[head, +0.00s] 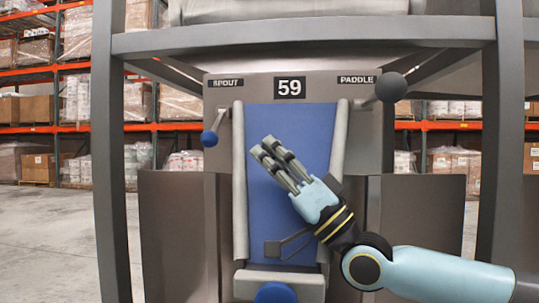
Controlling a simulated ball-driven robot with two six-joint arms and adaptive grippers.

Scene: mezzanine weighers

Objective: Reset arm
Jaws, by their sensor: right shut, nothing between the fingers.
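My right gripper (268,150) is in front of the blue chute panel (300,118) of the weigher, with its fingers pointing up and to the left. It is shut and empty. Its arm comes in from the lower right. A lever with a blue ball (209,138) stands at the left under the SPOUT label (225,83). A larger dark ball (391,87) on a lever stands at the right near the PADDLE label (357,79). The gripper is apart from both levers. My left gripper is not in view.
A grey frame surrounds the weigher, with a left post (110,170), a right post (501,150) and a top crossbar (300,38). The number plate 59 (289,87) sits at the top centre. Orange racks (160,127) with boxes stand behind. Bare floor (45,240) shows at left.

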